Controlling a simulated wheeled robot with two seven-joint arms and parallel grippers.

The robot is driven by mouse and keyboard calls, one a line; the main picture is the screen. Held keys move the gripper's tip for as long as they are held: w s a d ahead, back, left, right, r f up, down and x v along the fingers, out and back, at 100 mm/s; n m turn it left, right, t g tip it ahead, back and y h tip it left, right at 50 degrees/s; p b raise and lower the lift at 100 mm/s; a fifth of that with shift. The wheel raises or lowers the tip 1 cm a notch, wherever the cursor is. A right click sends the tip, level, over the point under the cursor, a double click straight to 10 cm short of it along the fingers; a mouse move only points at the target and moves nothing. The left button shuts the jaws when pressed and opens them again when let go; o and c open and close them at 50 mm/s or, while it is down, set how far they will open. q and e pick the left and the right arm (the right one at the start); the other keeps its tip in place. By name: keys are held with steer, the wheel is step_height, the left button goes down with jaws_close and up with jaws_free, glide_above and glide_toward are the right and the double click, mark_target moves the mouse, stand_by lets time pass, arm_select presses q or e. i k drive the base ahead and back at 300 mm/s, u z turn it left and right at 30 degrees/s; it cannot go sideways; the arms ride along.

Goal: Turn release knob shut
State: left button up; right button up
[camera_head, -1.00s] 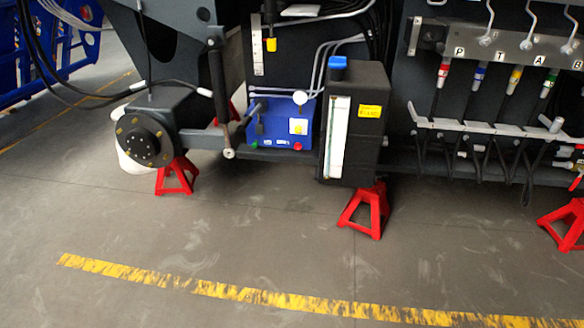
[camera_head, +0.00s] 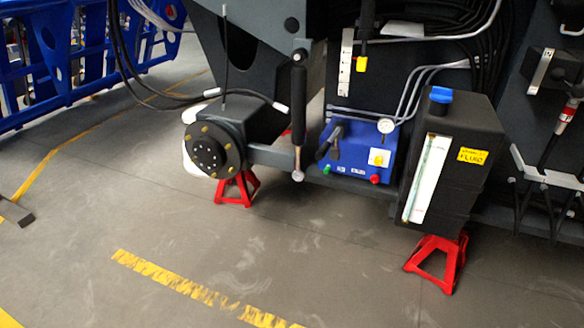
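The blue pump unit (camera_head: 350,160) sits low on the chassis, with a black lever (camera_head: 331,143) at its upper left and a round white gauge (camera_head: 386,126) at its upper right. A small green knob (camera_head: 326,169) is at its lower left front and a small red knob (camera_head: 375,180) at its lower right front. I cannot tell which is the release knob, or whether it is open or shut. Neither of my grippers is in view.
A black tank (camera_head: 464,150) with a blue cap stands right of the unit. A hub (camera_head: 210,150) juts out at left. Red stands (camera_head: 437,262) support the chassis. The grey floor in front is clear, with a worn yellow line (camera_head: 190,288). Blue racking (camera_head: 60,60) is behind left.

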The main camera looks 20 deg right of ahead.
mark_target(374, 179)
steer(key=u, duration=0.45)
steer(key=i, duration=1.15)
steer(key=z, duration=0.45)
steer(key=i, duration=0.95)
steer(key=z, duration=1.4)
steer(key=i, duration=0.75)
steer(key=z, duration=0.15)
